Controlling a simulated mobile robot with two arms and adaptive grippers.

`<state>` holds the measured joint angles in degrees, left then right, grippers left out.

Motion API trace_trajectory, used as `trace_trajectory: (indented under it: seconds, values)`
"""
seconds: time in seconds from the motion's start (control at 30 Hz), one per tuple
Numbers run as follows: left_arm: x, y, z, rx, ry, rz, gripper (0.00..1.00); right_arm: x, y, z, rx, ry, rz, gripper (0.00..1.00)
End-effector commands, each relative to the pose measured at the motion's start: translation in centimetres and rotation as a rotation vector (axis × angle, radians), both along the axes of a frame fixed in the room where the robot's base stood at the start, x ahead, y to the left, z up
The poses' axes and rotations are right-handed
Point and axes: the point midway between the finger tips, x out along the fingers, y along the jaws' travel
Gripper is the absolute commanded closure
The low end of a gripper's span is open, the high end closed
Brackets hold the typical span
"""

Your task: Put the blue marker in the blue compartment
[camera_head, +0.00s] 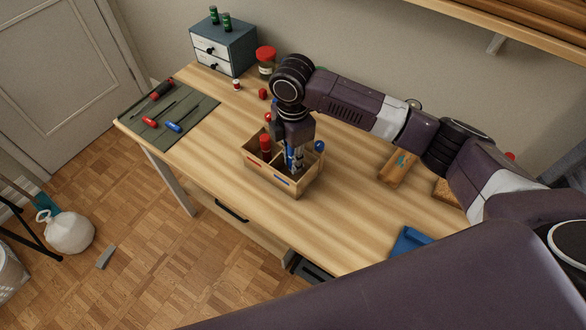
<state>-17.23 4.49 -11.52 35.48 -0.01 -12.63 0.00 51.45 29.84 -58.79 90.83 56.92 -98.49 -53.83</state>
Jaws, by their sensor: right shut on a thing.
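A wooden box (259,179) with compartments stands on the desk; its front has a red stripe on the left and a blue stripe on the right. My right gripper (294,160) points down over the box's right, blue-striped part, shut on a blue marker (290,159). The marker is upright and partly hidden by the fingers; I cannot tell whether it touches the box floor. A red marker (265,143) stands in the left part. A round blue top (319,146) shows at the box's back right. My left gripper is not in view.
A green mat (188,112) with screwdrivers lies at the desk's left. A small drawer unit (239,47) and a red-lidded jar (266,68) stand behind. A wooden block (397,168) and a blue object (408,241) lie to the right.

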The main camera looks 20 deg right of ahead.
Motion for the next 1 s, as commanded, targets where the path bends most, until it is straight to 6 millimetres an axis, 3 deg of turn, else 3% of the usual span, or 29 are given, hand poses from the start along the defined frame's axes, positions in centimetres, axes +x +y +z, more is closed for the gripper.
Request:
trace_trajectory:
  seconds: [0.17,0.4,0.77,0.8,0.93,1.0]
  values:
    - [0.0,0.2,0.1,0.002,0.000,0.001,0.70,0.0,0.0,-1.3,-0.001,0.001,0.000,1.00]
    - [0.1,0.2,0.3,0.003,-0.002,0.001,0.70,0.0,-0.1,-4.5,-0.001,0.000,-0.001,1.00]
    - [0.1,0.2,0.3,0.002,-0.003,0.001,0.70,0.0,0.0,-4.9,-0.001,0.000,0.000,1.00]
    - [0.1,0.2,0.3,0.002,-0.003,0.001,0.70,0.0,0.0,-4.9,0.000,-0.001,0.000,0.81]
    - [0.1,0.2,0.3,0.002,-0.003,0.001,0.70,0.0,0.0,-4.9,-0.001,-0.001,0.000,0.67]
    - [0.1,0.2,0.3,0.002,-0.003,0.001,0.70,0.0,0.0,-4.9,-0.001,-0.001,0.000,0.66]
